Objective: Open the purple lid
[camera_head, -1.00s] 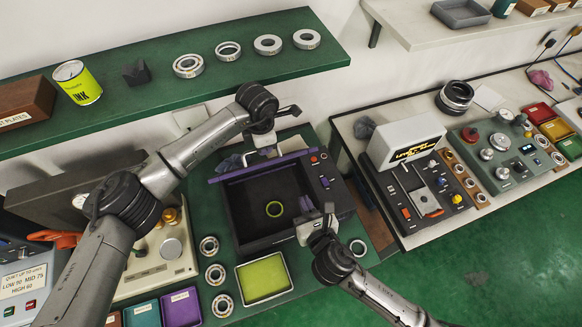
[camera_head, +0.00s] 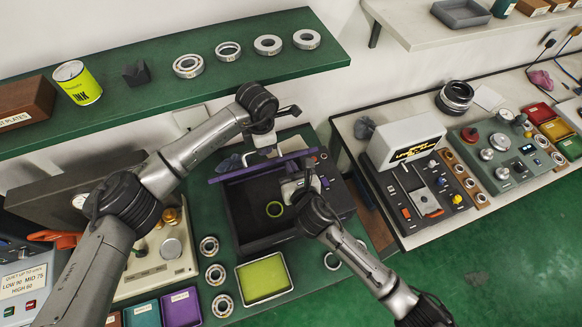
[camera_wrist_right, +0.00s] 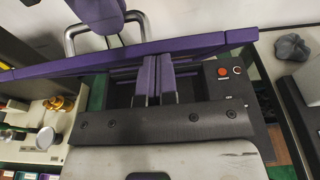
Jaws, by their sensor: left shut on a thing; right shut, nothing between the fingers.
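The purple lid (camera_head: 232,174) shows nearly edge-on as a long strip over the back of the dark box (camera_head: 237,218).
The box's control panel (camera_wrist_right: 233,78) with a red button is just right of my right gripper. Several bearing rings (camera_head: 210,246) lie left of the box, and a yellow-green tray (camera_head: 263,277) lies in front. A green shelf (camera_head: 135,111) with rings is behind.

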